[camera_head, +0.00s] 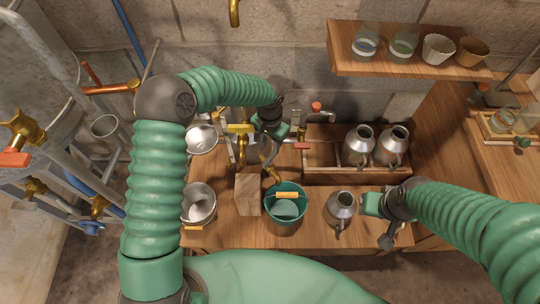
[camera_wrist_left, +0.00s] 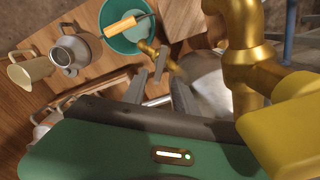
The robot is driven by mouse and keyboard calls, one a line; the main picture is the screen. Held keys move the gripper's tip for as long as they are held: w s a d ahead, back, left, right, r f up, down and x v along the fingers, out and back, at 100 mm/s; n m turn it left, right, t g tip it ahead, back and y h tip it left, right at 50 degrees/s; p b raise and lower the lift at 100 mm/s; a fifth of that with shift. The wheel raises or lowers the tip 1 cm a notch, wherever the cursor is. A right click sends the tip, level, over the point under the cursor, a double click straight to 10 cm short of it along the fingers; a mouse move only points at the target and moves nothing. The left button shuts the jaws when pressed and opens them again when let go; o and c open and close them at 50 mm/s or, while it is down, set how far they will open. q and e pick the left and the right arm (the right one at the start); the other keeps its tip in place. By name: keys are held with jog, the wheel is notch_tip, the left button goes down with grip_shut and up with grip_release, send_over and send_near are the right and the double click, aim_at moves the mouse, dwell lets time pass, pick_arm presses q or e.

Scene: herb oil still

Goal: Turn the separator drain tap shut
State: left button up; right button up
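The separator is a grey metal vessel (camera_wrist_left: 207,75) with brass fittings, mostly hidden behind my left arm in the head view. Its low brass drain tap (camera_head: 273,175) points toward a teal bucket (camera_head: 285,217); the tap also shows in the left wrist view (camera_wrist_left: 152,50). I cannot make out the tap's handle position. My left gripper (camera_head: 273,135) is pointed down beside the separator, above the tap. In the left wrist view its fingers (camera_wrist_left: 165,80) are apart, with nothing clearly held. My right gripper (camera_head: 372,204) is right of a metal jug (camera_head: 341,207); its fingers are unclear.
A wooden block (camera_head: 248,193) stands left of the bucket, with a metal pot (camera_head: 199,204) farther left. Two metal jugs stand in a wooden rack (camera_head: 320,157) behind. A large brass pipe (camera_wrist_left: 242,60) is close beside my left gripper. A shelf (camera_head: 400,66) holds several jars and cups.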

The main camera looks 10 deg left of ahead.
aim_at(270, 157)
pick_arm(q)
notch_tip(270, 157, down, 6)
jog(key=shift+f+b, duration=0.15)
jog(key=shift+b, duration=0.25)
grip_shut()
